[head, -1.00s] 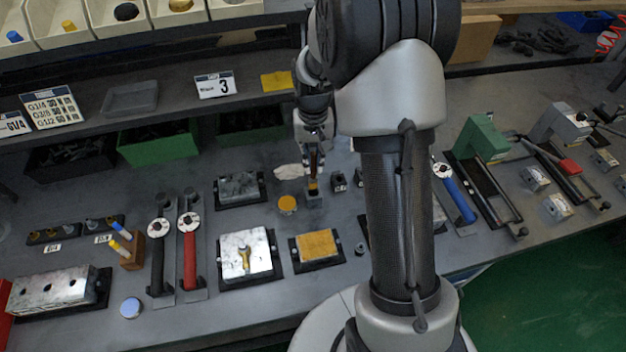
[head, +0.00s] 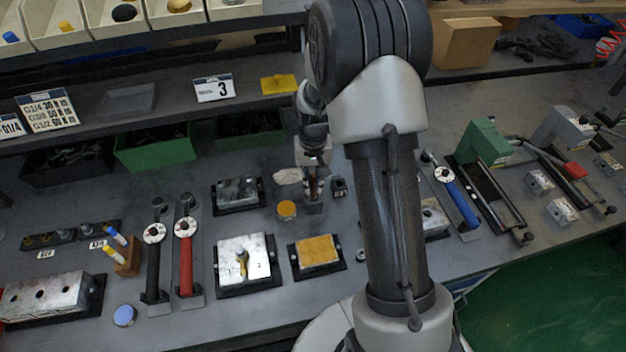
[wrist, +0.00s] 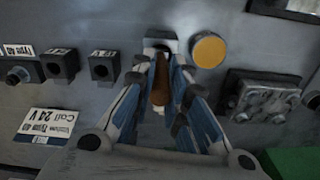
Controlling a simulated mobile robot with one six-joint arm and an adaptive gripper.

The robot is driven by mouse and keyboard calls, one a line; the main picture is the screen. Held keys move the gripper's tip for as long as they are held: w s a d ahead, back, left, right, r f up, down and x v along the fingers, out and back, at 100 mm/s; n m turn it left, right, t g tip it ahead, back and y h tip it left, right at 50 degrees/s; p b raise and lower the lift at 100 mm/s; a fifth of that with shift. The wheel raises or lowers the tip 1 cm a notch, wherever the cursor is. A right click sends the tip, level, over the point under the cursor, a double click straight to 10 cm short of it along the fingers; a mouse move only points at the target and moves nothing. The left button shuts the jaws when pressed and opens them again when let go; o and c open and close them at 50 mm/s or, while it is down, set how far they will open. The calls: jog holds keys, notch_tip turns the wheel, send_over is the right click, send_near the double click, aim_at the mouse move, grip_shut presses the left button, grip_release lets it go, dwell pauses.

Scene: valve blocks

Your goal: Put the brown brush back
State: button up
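The brown brush (wrist: 160,84) stands between my fingers in the wrist view, its handle toward the camera. In the head view a little of its brown shows between the fingertips. My gripper (head: 313,186) is low over the bench and points down; in the wrist view its blue-sided fingers (wrist: 162,78) close in on the brush from both sides. A small dark block (wrist: 160,45) lies just past the fingertips, in line with the brush; in the head view this block (head: 313,207) is under the gripper. The brush's lower end is hidden, so I cannot tell whether it sits in the block.
A yellow round lid (head: 287,209) lies close left of the gripper. Small dark blocks (head: 339,187) stand close to its right. A metal block on a plate (head: 237,193) and a yellow pad (head: 318,250) are nearby. A shelf edge (head: 250,98) runs behind.

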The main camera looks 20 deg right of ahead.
jog(key=o, duration=0.4)
jog(key=shift+o, duration=0.2)
jog(key=shift+r, duration=0.1)
notch_tip(320, 180, up, 11)
jog(key=p, duration=0.3)
jog(key=shift+r, duration=0.15)
jog(key=s+a+r+n+t, duration=0.1)
jog(key=s+a+r, duration=0.2)
jog(key=s+r, duration=0.3)
jog(key=s+a+r+n+t, duration=0.1)
jog(key=s+a+r, duration=0.25)
jog(key=r, duration=0.55)
jog(key=s+a+r+n+t, duration=0.2)
jog(key=s+a, duration=0.1)
jog(key=s, duration=1.2)
jog(key=shift+s+a+r+t, duration=0.15)
jog(key=shift+s+t, duration=0.15)
